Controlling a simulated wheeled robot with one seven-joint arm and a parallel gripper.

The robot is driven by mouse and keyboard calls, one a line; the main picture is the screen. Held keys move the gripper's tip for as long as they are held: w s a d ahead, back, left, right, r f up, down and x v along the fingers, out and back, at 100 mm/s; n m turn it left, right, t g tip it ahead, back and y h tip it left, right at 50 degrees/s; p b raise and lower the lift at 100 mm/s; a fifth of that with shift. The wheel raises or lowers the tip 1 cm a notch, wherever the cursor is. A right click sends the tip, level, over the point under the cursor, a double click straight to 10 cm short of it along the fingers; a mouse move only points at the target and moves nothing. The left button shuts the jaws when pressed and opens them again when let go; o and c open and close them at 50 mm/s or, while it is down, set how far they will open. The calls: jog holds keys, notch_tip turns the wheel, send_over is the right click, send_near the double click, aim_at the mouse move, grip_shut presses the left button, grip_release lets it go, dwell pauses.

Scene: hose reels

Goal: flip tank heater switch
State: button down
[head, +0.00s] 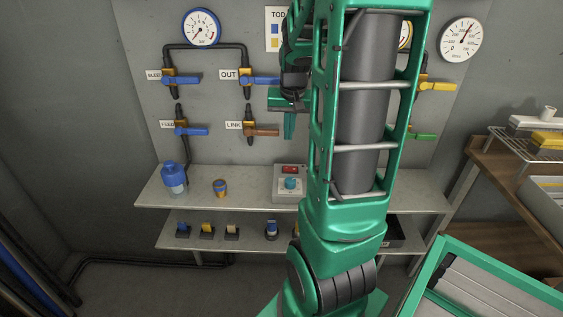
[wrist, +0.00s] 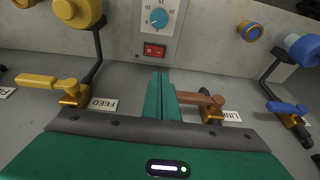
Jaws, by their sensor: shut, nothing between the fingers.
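A grey control box (head: 277,187) stands on the upper shelf, with a red rocker switch (head: 290,169) and a blue dial (head: 290,183) on it. No label for the heater is readable. The wrist view shows the red switch (wrist: 154,50) beside the dial (wrist: 158,18), on the box's light face (wrist: 137,20). My gripper (head: 289,125) is shut and empty, pointing down in front of the wall panel, above the box. In the wrist view its fingertips (wrist: 160,74) end just short of the red switch, with a visible gap.
The brown LINK valve handle (head: 262,132) is close beside my fingers. A blue bottle (head: 174,180) and a small orange-and-blue can (head: 220,187) stand left on the shelf. Yellow-handled valves (wrist: 50,82) lie left in the wrist view. My arm hides the shelf's right part.

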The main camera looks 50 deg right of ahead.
aim_at(289, 167)
jog(key=x, duration=0.9)
jog(key=a+x, duration=0.1)
jog(key=x, duration=0.3)
jog(key=shift+s+f, duration=0.25)
jog(key=shift+f, duration=0.3)
jog(key=shift+d+f, duration=0.1)
jog(key=shift+d, duration=0.1)
jog(key=shift+w+a+f, duration=0.1)
jog(key=shift+w+a, duration=0.05)
jog(key=shift+a, duration=0.1)
jog(key=shift+d, duration=0.1)
jog(key=shift+s+d+r, duration=0.3)
jog(key=shift+s+d, duration=0.15)
jog(key=shift+s, duration=0.2)
jog(key=shift+r, duration=0.1)
